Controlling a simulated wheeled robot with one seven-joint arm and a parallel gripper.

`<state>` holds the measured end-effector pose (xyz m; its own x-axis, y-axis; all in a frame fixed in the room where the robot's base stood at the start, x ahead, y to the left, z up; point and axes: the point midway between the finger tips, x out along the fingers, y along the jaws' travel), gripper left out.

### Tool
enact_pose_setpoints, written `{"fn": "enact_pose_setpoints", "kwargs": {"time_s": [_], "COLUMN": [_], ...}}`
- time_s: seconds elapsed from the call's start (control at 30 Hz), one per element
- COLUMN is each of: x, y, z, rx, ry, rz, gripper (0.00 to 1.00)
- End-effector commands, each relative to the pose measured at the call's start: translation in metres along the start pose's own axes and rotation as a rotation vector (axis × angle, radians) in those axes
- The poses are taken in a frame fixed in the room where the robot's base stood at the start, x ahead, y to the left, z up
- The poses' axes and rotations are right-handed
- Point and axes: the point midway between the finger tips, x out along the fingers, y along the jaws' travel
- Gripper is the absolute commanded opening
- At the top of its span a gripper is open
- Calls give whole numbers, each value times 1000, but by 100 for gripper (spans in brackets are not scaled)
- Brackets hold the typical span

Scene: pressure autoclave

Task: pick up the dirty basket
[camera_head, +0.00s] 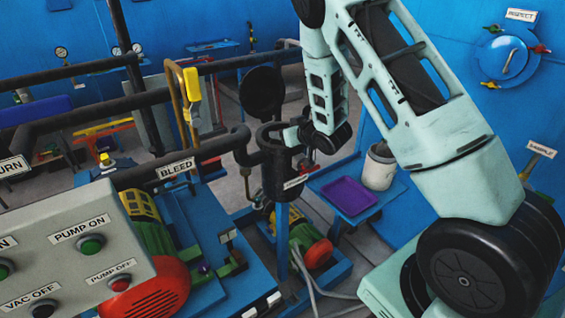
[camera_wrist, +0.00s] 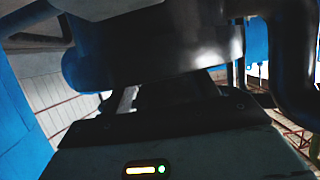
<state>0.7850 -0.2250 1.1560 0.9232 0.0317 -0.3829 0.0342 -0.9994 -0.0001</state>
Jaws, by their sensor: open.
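A pale grey, worn-looking cylindrical container (camera_head: 379,170) stands upright on a blue side shelf at the right of the head view. It may be the dirty basket, but I cannot tell for sure. My gripper (camera_head: 292,136) is at the rim of a black upright vessel (camera_head: 281,165), well left of that container. The gripper is open; its fingertips are partly hidden by the vessel and wrist. In the wrist view a dark, rounded metal surface (camera_wrist: 160,55) fills the area just ahead of the gripper. The vessel's inside is hidden.
A purple tray (camera_head: 348,195) lies on the blue shelf (camera_head: 324,186) beside the container. A round black lid (camera_head: 262,92) stands up behind the vessel. Black pipes (camera_head: 120,128) run to its left. A control panel (camera_head: 75,258) fills the lower left.

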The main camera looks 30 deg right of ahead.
Motion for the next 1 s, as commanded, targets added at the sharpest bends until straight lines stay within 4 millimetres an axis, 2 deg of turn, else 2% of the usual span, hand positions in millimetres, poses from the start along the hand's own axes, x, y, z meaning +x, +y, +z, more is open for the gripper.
{"fn": "enact_pose_setpoints", "kwargs": {"time_s": [0.27,0.4,0.47,0.5,0.8,1.0], "x": [2,2,2,2,2,-2], "y": [0,0,0,0,0,0], "z": [0,0,0,-1,-2,-13], "rx": [0,0,0,0,0,0], "ry": [0,0,0,3,3,6], "rz": [0,0,0,0,0,0], "gripper": [60,21,4,0,0,0]}}
